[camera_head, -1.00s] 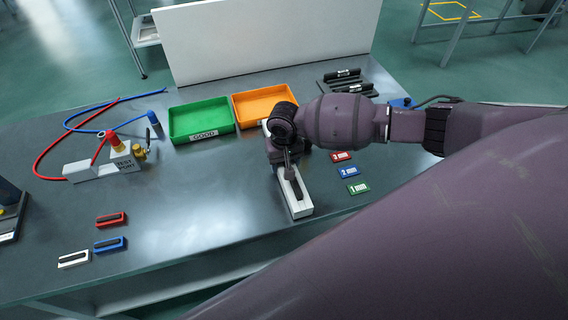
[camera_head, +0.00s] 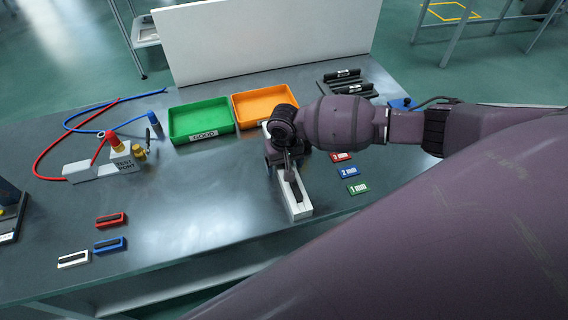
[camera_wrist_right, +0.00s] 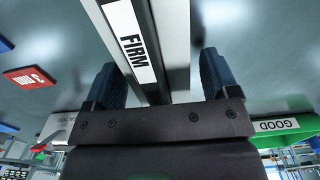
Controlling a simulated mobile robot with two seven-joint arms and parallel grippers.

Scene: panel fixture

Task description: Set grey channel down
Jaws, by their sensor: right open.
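The grey channel (camera_head: 300,209) is a long, pale, narrow piece with a dark slot, lying on the bench. Its near end shows clear of my right wrist, which hides much of its middle. In the right wrist view the channel (camera_wrist_right: 177,45) runs away from the gripper, with a dark strip and a white label reading FIRM (camera_wrist_right: 131,42). My right gripper (camera_wrist_right: 158,82) is open, one dark blue finger on each side of the channel. In the head view the right gripper (camera_head: 289,168) is over the channel. My left gripper is out of view.
A green GOOD tray (camera_head: 203,137) and an orange tray (camera_head: 271,91) stand behind. Red, blue and green tags (camera_head: 348,172) lie close on the right. A test port block (camera_head: 121,159) with hoses is at left. Bench is clear between it and the channel.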

